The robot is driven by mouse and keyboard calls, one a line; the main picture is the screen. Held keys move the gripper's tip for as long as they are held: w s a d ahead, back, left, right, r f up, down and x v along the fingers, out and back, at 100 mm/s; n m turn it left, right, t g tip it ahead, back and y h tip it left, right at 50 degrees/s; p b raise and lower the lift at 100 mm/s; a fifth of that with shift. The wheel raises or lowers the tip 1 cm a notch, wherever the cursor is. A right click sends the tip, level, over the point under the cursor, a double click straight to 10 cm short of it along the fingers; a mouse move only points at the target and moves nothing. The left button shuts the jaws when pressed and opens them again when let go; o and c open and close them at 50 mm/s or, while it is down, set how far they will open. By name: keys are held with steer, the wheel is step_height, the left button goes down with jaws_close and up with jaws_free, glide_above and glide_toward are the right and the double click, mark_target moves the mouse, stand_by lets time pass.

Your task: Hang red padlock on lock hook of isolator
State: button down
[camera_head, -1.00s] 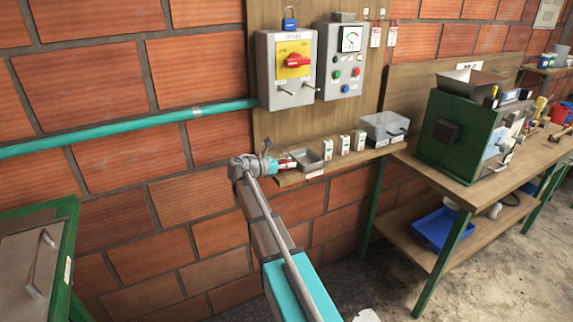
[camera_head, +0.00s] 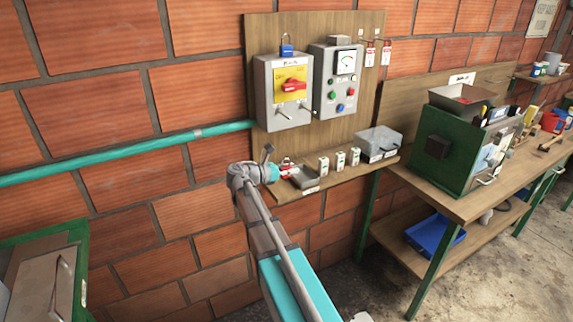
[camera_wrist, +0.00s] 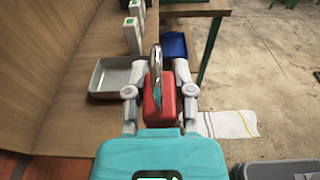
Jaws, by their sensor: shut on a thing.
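The red padlock (camera_wrist: 163,98) is between the fingers of my gripper (camera_wrist: 157,100) in the wrist view, with its metal shackle pointing up in the picture. My gripper is shut on it. In the head view my gripper (camera_head: 277,171) is at the left end of the small shelf, and only a bit of red shows there. The isolator (camera_head: 287,92) is a grey box on the wooden board, above my gripper. It has a red rotary handle (camera_head: 293,86) on a yellow plate. The lock hook is too small to make out clearly.

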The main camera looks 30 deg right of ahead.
steer(key=s+a+r+p, duration=0.1)
steer(key=s+r+p, duration=0.1)
steer(key=s, duration=0.5)
steer(key=shift+a+r, duration=0.4)
steer(key=shift+r, duration=0.2)
steer(key=shift+s, duration=0.1)
steer(key=shift+p, duration=0.3)
stand_by(0.4)
steer(key=w+d+r+p, duration=0.1)
steer(key=d+r+p, duration=0.1)
steer(key=r+p, duration=0.3)
steer(key=w+d+r+p, duration=0.2)
steer(key=d+r+p, duration=0.1)
steer(key=r+p, duration=0.3)
steer(key=shift+w+d, duration=0.25)
steer(key=shift+w, duration=0.3)
stand_by(0.3)
steer(key=w+f+b, duration=0.1)
steer(key=w, duration=0.7)
steer(key=shift+w+a+f+b, duration=0.2)
steer(key=shift+w+f+b, duration=0.1)
steer(key=shift+b, duration=0.05)
stand_by(1.1)
